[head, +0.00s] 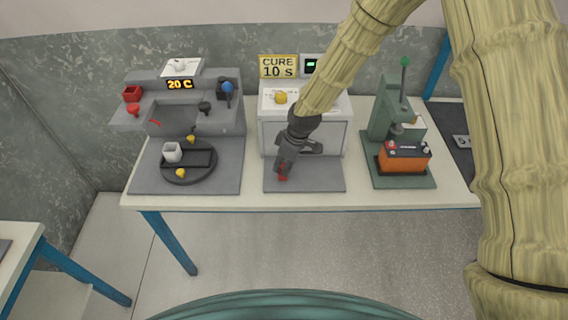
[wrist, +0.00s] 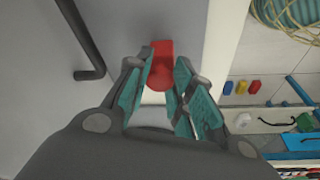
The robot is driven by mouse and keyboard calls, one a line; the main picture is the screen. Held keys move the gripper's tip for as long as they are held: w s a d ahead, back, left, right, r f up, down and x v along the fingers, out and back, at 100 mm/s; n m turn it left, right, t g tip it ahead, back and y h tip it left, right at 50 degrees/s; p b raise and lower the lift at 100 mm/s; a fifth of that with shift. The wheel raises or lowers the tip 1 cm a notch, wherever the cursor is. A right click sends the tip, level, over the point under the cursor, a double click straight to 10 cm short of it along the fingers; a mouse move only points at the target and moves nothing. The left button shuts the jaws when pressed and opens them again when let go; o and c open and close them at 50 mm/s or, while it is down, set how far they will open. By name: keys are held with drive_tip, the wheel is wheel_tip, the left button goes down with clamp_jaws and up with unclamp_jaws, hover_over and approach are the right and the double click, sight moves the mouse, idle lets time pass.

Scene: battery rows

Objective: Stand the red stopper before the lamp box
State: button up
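The lamp box (head: 330,137) is a pale grey box with a white top, at the middle of the table under the "CURE 10 s" sign. My gripper (head: 283,170) points down over the grey mat in front of the box's left part. The red stopper (head: 283,175) shows at its fingertips, low over or on the mat; I cannot tell if it touches. In the wrist view the red stopper (wrist: 162,66) sits between the two teal finger pads, which close on its sides. My gripper (wrist: 162,72) hides part of it.
The grey mat (head: 325,180) is clear to the right of my gripper. A dark bent handle (wrist: 88,72) is near the box front. A grey machine with a round black tray (head: 205,176) stands left; a green press (head: 385,120) with an orange battery (head: 405,160) stands right.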

drive_tip(key=o, duration=0.4)
drive_tip(key=shift+o, duration=0.2)
drive_tip(key=b+v, duration=0.3)
drive_tip(key=v, duration=0.9)
drive_tip(key=shift+r, duration=0.15)
